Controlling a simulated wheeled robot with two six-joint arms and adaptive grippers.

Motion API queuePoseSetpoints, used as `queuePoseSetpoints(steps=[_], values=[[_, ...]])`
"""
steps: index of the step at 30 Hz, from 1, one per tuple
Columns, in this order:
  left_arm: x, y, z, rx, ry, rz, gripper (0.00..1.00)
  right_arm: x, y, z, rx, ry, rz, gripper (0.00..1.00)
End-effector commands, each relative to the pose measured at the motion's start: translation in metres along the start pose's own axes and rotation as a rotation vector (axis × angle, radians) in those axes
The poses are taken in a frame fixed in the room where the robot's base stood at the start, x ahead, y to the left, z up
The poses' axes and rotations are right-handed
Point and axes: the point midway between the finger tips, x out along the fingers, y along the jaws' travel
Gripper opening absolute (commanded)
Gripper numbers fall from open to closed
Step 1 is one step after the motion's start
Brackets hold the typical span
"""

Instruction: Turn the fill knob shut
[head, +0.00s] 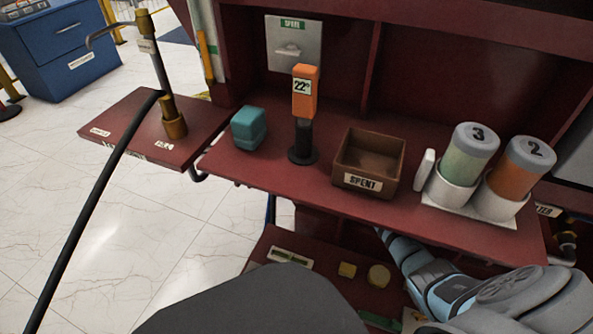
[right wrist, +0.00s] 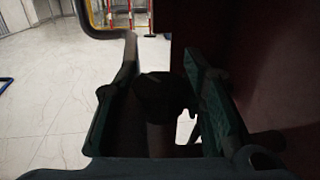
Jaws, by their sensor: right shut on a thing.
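In the right wrist view, a dark round knob-like thing (right wrist: 154,92) on a short stem sits between the green-padded fingers of my right gripper (right wrist: 152,100). The gripper is shut on it. The picture is too dark to read any marking or tell how far the knob is turned. In the head view my right arm reaches in under the red shelf at the lower right, so the gripper and the knob are hidden there. My left gripper is in neither view.
The red shelf (head: 265,172) holds a teal block (head: 249,130), an orange meter (head: 305,92) reading about 22, a SPENT bin (head: 363,182) and canisters 3 (head: 470,155) and 2 (head: 522,168). A side tray (head: 120,130) carries a brass-ended post (head: 173,122) with a black hose.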

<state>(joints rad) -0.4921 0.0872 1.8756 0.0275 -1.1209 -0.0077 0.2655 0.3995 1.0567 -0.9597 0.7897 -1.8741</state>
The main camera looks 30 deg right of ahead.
Motion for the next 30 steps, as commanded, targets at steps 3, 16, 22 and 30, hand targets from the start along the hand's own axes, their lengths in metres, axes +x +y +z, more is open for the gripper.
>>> queuePoseSetpoints(steps=[3,16,22,30], values=[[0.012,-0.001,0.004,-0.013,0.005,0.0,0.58,-0.001,0.002,0.001,0.003,0.002,-0.078,0.1],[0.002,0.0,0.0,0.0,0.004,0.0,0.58,0.0,0.002,-0.004,0.004,0.002,-0.444,0.1],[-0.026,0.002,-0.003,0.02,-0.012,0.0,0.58,0.001,0.003,-0.005,0.007,0.012,-0.574,0.1],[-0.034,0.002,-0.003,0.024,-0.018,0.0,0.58,0.0,0.003,-0.006,0.009,0.016,-0.675,0.1]])
